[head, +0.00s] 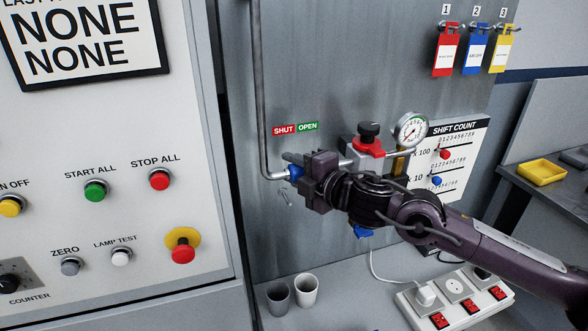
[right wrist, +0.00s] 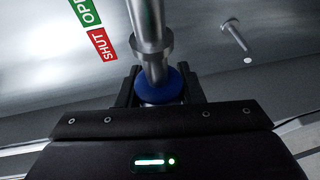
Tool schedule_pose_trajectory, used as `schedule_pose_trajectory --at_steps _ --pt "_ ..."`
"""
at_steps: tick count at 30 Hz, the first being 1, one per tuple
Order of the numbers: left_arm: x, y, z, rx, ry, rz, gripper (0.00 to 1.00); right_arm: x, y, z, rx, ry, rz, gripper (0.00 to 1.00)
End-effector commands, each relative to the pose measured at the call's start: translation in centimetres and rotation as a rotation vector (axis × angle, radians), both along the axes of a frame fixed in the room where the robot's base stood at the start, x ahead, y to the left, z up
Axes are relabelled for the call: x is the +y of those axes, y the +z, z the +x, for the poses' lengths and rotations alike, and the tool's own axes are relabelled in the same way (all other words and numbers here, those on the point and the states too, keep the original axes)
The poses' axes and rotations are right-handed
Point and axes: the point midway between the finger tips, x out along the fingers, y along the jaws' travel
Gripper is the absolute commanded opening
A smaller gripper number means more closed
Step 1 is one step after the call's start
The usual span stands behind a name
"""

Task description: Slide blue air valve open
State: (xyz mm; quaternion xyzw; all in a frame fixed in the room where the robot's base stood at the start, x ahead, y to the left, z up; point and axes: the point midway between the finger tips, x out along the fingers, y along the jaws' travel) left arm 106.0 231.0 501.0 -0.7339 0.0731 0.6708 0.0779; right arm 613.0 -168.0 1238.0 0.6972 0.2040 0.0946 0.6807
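The blue air valve (head: 296,172) is a blue collar on a metal pipe, below the red SHUT and green OPEN labels (head: 296,129). In the head view it shows just left of my right gripper (head: 303,174), which partly hides it. In the right wrist view the blue collar (right wrist: 161,84) sits between the two dark fingers of my right gripper (right wrist: 161,88). The fingers meet it on both sides, so the gripper looks shut on it. My left gripper is in neither view.
A pressure gauge (head: 411,131) and a red-based knob (head: 368,146) stand close behind my right arm. A button panel (head: 120,215) is at left. Two cups (head: 306,290) and a power strip (head: 455,300) are on the ledge below. Tags (head: 474,50) hang at upper right.

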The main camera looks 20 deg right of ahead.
Motion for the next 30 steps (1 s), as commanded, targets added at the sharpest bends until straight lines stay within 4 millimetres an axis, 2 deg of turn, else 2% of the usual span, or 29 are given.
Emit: schedule_pose_trajectory --at_steps 1,3,7,13,21,22,26,30 --pt "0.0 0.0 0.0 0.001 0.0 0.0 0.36 0.0 0.0 0.0 0.001 0.0 0.0 0.19" --pt "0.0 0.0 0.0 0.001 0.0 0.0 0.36 0.0 0.0 0.0 0.001 0.0 0.0 0.11" --pt "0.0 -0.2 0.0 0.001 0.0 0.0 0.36 -0.5 -0.2 0.0 0.002 -0.002 -0.001 0.11" --pt "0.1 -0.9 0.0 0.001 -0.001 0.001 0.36 -3.4 -0.3 0.1 0.003 -0.004 -0.004 0.11" --pt "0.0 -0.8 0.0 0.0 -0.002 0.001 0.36 -3.6 -0.1 0.2 0.001 -0.004 -0.002 0.11" --pt "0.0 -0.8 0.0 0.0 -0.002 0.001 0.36 -3.6 -0.1 0.2 0.001 -0.004 -0.002 0.36" --pt "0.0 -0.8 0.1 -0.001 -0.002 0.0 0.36 -3.5 -0.1 0.2 0.001 -0.003 -0.002 0.54" --pt "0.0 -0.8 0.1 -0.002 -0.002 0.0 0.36 -3.5 0.0 0.1 0.001 -0.001 -0.001 0.56"
